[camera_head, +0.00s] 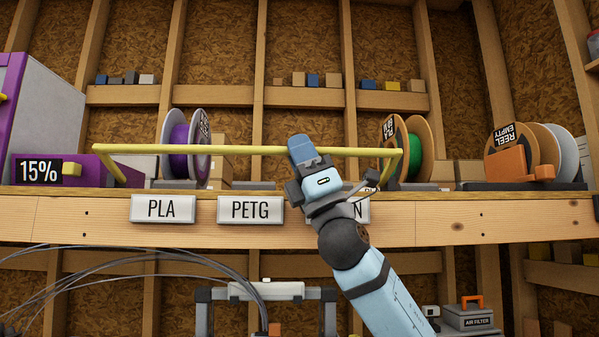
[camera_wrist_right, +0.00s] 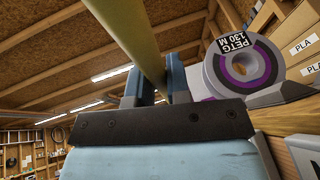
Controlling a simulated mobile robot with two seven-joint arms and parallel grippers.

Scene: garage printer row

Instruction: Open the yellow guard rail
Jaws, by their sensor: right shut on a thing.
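The yellow guard rail (camera_head: 237,150) runs across the front of the shelf in the head view. Its end arms slant down toward the shelf at left and right. My right gripper (camera_head: 303,149) is shut on the rail a little right of its middle. In the right wrist view the rail (camera_wrist_right: 136,32) passes between the two fingers of the right gripper (camera_wrist_right: 155,82). My left gripper is not in view.
Behind the rail stand a purple spool (camera_head: 184,146) and a green spool (camera_head: 411,150). An orange-fronted reel holder (camera_head: 507,165) is at right. Labels PLA (camera_head: 162,208) and PETG (camera_head: 250,209) hang on the wooden shelf edge (camera_head: 450,223). A purple box (camera_head: 75,168) sits at left.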

